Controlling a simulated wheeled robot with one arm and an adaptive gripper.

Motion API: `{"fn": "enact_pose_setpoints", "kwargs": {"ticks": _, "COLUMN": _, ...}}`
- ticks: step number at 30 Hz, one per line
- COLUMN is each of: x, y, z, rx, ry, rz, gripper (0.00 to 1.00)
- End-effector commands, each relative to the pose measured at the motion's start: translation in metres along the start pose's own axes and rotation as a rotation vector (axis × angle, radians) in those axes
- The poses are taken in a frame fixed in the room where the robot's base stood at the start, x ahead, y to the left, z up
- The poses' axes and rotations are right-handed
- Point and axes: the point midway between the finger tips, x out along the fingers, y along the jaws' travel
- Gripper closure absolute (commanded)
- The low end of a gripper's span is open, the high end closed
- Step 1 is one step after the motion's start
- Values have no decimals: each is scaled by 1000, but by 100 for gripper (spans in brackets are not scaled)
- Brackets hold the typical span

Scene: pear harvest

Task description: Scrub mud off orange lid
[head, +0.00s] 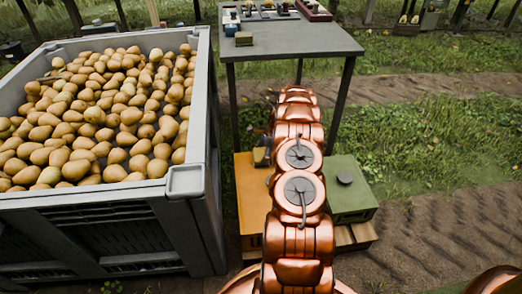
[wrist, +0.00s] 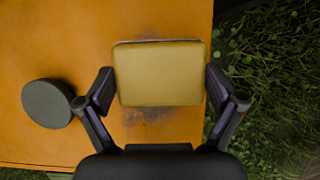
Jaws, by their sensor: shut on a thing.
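The orange lid (head: 249,205) lies beside a green one in the head view, partly hidden by my arm. In the wrist view the orange lid (wrist: 60,50) fills the left and middle, with a dark round knob (wrist: 47,103) at its left. My gripper (wrist: 160,82) is shut on a yellow sponge (wrist: 159,73), one finger at each side. The sponge is over the lid near its right edge; whether it touches cannot be told. A dark mud smudge (wrist: 150,115) shows on the lid just below the sponge.
A large grey bin (head: 199,120) full of pears stands at the left. A grey table (head: 290,42) with small items stands behind. Grass and bare soil lie to the right.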

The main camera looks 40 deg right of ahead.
Motion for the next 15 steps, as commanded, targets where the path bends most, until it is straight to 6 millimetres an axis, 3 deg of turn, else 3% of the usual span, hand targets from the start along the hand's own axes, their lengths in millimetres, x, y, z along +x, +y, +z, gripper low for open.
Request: {"fn": "enact_pose_setpoints", "kwargs": {"ticks": 15, "x": -1, "y": 21, "z": 1, "rx": 0, "ry": 0, "rz": -2, "gripper": 35}}
